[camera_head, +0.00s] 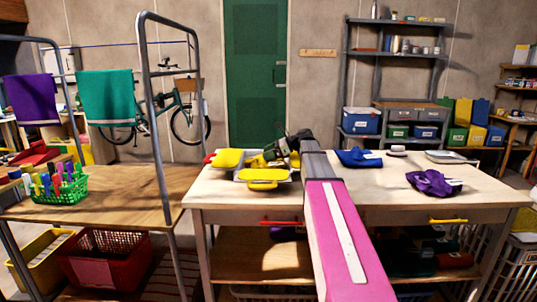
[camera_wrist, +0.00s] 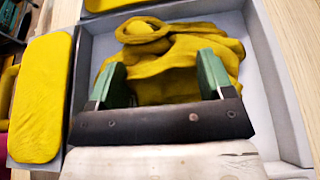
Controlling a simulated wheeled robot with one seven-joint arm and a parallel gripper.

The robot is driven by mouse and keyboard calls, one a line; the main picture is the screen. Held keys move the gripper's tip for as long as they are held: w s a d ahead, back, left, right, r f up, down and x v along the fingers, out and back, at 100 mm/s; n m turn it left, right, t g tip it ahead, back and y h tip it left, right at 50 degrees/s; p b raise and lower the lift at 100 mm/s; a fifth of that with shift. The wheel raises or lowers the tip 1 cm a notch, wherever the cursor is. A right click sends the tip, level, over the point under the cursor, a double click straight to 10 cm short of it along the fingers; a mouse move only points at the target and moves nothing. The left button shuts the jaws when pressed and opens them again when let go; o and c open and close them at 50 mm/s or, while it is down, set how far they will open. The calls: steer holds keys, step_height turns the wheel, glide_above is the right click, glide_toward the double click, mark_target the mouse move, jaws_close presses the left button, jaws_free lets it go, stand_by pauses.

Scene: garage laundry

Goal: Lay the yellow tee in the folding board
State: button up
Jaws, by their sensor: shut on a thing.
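The yellow tee (camera_wrist: 175,65) is a crumpled bundle with a rounded opening at its far side. It lies over the pale floor of the grey-walled folding board (camera_wrist: 270,85); whether it rests on that floor is unclear. My gripper (camera_wrist: 160,82), with green fingertips, is shut on the tee's near part. In the head view my gripper (camera_head: 281,149) is over the board (camera_head: 240,176) on the worktable, and the tee (camera_head: 271,153) is partly hidden by it. Yellow padded panels (camera_wrist: 42,95) flank the board's recess, one at the left and one at the far edge.
A blue cloth (camera_head: 358,157) and a purple cloth (camera_head: 433,183) lie on the worktable (camera_head: 390,190) to the right. A grey tray (camera_head: 449,157) sits behind them. At left, a metal rail (camera_head: 150,100) rises beside a bench with a green basket of pegs (camera_head: 60,188).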

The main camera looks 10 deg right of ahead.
steer(key=shift+f, duration=0.1)
steer(key=o, duration=1)
steer(key=shift+d, duration=0.1)
steer(key=v, duration=1.2)
